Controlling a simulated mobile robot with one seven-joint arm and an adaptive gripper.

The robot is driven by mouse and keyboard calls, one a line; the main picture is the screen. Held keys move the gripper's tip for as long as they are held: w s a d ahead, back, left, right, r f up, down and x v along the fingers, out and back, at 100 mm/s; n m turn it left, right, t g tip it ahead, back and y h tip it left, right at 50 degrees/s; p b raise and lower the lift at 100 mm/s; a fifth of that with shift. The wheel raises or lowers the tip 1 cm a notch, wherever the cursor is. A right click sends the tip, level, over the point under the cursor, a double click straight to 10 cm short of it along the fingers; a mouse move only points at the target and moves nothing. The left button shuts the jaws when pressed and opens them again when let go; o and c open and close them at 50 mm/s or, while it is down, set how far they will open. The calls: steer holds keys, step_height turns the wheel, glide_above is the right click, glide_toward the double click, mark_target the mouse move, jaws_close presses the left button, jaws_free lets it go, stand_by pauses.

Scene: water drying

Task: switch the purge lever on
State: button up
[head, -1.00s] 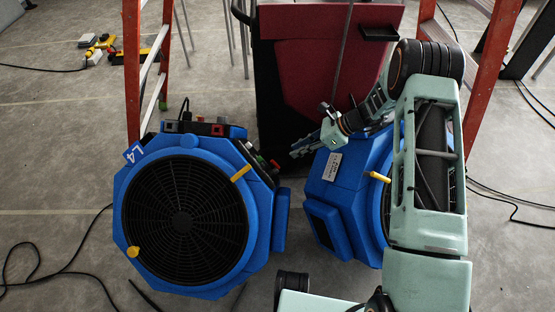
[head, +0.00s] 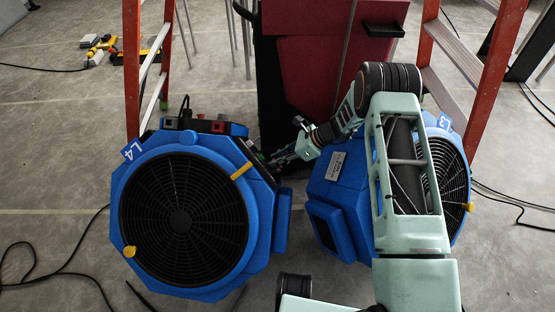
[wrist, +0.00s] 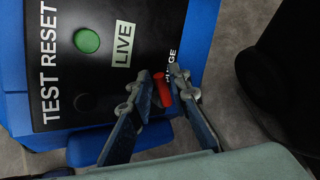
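The purge lever (wrist: 163,92) is a small red handle on the black control panel (wrist: 105,20) in the wrist view. Beside it is a printed label of which only the ending "GE" shows. My gripper (wrist: 160,76) is open, with one finger on each side of the lever and narrow gaps visible. I cannot tell whether either finger touches it. In the head view my gripper (head: 281,157) is at the right-hand panel of the blue fan marked L4 (head: 245,180); the lever is not clear there.
The panel also has a green button (wrist: 86,41), a dark button (wrist: 83,102) and a "LIVE" plate (wrist: 122,44). A second blue fan marked L3 (head: 335,195) stands under my arm. A dark red cart (head: 310,75) and orange ladders (head: 132,70) stand behind.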

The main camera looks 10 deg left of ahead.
jaws_close()
steer(key=shift+w+a+m+p, duration=0.1)
steer(key=shift+w+m+p, duration=0.05)
steer(key=shift+m+p, duration=0.15)
steer(key=shift+w+a+f+m+g+h, duration=0.1)
steer(key=shift+w+f+m+g+h, duration=0.15)
steer(key=shift+m+h, duration=0.35)
steer(key=shift+r, duration=0.1)
jaws_free()
